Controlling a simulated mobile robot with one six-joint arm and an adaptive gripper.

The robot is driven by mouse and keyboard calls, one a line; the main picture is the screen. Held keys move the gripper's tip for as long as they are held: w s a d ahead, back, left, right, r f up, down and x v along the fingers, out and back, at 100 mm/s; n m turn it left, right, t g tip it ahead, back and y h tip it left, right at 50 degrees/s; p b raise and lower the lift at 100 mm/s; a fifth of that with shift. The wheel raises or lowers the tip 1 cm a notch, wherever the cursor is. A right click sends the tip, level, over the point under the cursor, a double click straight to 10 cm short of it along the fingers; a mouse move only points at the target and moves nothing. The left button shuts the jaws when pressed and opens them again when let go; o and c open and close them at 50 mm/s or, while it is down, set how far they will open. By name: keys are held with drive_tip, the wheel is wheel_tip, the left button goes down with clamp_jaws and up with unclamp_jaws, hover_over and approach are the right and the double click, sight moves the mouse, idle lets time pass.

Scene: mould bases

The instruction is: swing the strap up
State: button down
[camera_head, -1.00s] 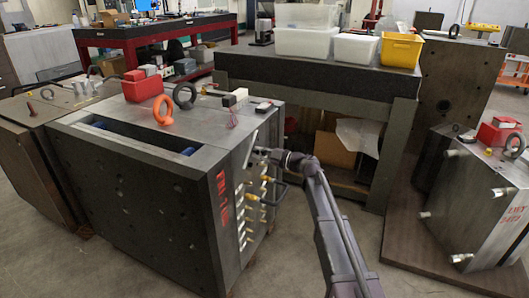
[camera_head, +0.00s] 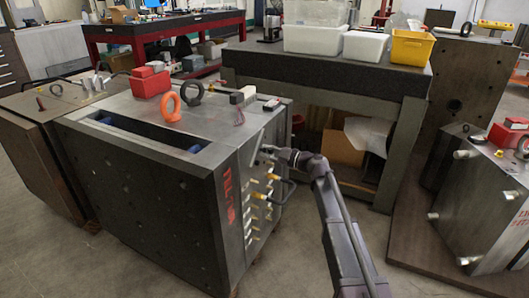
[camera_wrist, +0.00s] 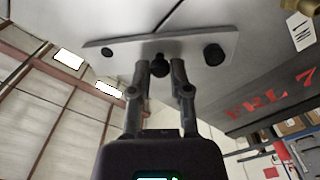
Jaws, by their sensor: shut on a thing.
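The strap (camera_wrist: 190,45) is a flat grey metal bar on the side of the mould base (camera_head: 150,205). In the wrist view it lies nearly level, with a dark round hole near its left end and a black bolt head near its right end. My gripper (camera_wrist: 161,68) has its fingers closed around a dark round knob at the strap's lower middle. In the head view my gripper (camera_head: 272,152) is at the upper right side of the block, and the strap there is too small to make out clearly.
An orange eyebolt (camera_head: 170,106) and a red block (camera_head: 150,82) sit on top. A dark workbench (camera_head: 330,70) with bins stands behind. Another mould (camera_head: 480,215) is at right.

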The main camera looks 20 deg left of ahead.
drive_tip(key=shift+s+a+r, duration=0.1)
drive_tip(key=shift+s+a, duration=0.05)
drive_tip(key=shift+a, duration=0.1)
drive_tip(key=c, duration=0.8)
unclamp_jaws()
drive_tip(key=shift+c, duration=0.2)
drive_tip(key=shift+d, duration=0.15)
drive_tip(key=d, duration=1.1)
drive_tip(key=shift+s+d, duration=0.35)
drive_tip(key=shift+s, duration=0.05)
